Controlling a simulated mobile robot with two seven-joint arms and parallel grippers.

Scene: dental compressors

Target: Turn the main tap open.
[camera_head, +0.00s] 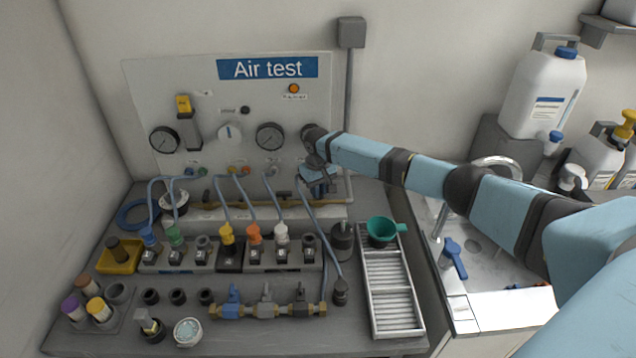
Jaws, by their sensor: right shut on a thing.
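My right arm comes in from the right, and my right gripper (318,178) is at the lower right of the air test panel (225,105). The gripper is shut on what looks like the blue handle of the main tap (321,190), by the right end of the brass pipe (275,204). The gripper and wrist hide most of this tap, so its angle cannot be told. My left gripper is out of view.
A brass manifold (268,311) with a blue lever and grey levers lies on the bench front. Several hoses run to coloured couplings. A metal rack (392,290) with a green funnel (381,231) stands right. The sink (480,245) lies under my arm.

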